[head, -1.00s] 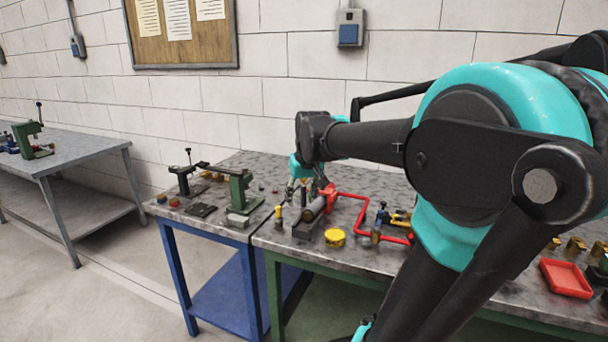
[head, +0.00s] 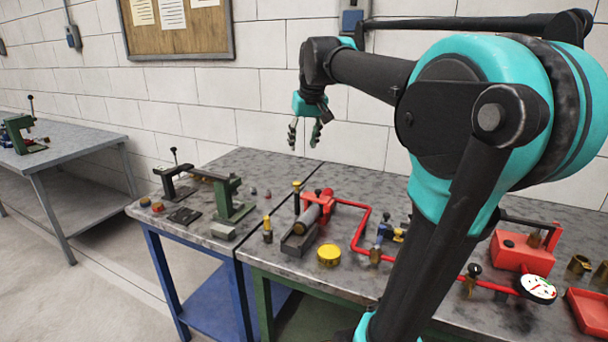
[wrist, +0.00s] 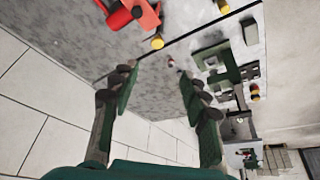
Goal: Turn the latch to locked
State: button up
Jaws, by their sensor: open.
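The red pumpset lies on the bench, with a red body (head: 318,203) at its left end, a red pipe (head: 363,232) and a white-faced gauge (head: 538,288) at the right. I cannot tell which small part is the latch. My gripper (head: 304,138) hangs in the air above the back of the bench, fingers down, apart from everything. In the wrist view my gripper (wrist: 157,82) has its two green fingers spread with nothing between them. Part of the red body (wrist: 130,14) shows at the top of that view.
Green and black fixtures (head: 232,205) stand on the blue-legged bench to the left. A red tray (head: 588,312) is at the right. The white wall (head: 260,95) stands behind the benches.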

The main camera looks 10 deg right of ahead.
send_near(297, 182)
jog(key=x, duration=0.8)
jog(key=shift+s+f, duration=0.1)
jog(key=shift+c, duration=0.4)
grip_shut()
